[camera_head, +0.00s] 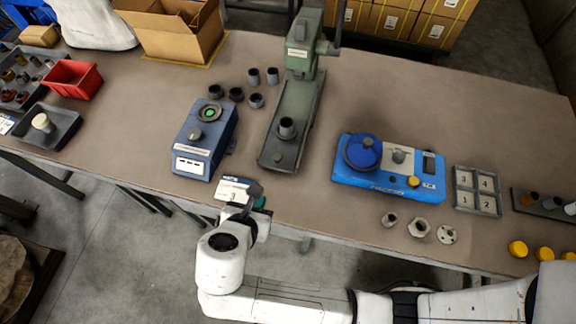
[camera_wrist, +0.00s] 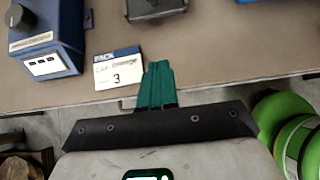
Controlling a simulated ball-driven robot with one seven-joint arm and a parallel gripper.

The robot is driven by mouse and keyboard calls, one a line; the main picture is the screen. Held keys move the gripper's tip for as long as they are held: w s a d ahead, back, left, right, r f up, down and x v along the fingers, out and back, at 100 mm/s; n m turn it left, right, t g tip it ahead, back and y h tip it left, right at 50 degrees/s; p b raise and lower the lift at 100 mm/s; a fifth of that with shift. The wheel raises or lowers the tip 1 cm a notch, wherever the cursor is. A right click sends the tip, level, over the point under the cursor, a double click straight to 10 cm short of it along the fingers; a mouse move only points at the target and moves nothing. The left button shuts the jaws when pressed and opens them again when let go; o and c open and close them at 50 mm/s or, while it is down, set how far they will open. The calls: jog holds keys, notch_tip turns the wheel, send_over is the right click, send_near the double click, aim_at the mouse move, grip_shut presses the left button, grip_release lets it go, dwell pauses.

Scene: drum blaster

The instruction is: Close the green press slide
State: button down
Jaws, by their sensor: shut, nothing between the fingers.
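The green press (camera_head: 304,60) stands at the back middle of the table in the head view. Its long grey-green slide bed (camera_head: 298,110) reaches forward from it, with a dark cylindrical part (camera_head: 287,128) upright near the front end. A small round knob (camera_head: 279,158) is at that end. The bed's front end (camera_wrist: 155,10) shows at the top of the wrist view. My gripper (camera_head: 260,203) is at the table's front edge, apart from the press and in front of its bed. Its teal fingers (camera_wrist: 157,85) are together and empty.
A card marked 3 (camera_wrist: 118,72) lies just left of my fingers. A blue-grey device (camera_head: 204,140) stands left of the bed, with several dark cups (camera_head: 236,95) behind. A bright blue device (camera_head: 390,168) is to the right. Table between bed and blue device is clear.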

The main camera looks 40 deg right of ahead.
jog(key=x, duration=1)
jog(key=shift+d, duration=0.1)
jog(key=shift+w+d+r+p, duration=0.1)
jog(key=shift+w+d+p, duration=0.3)
jog(key=shift+w+d, duration=0.75)
jog(key=shift+d, duration=0.35)
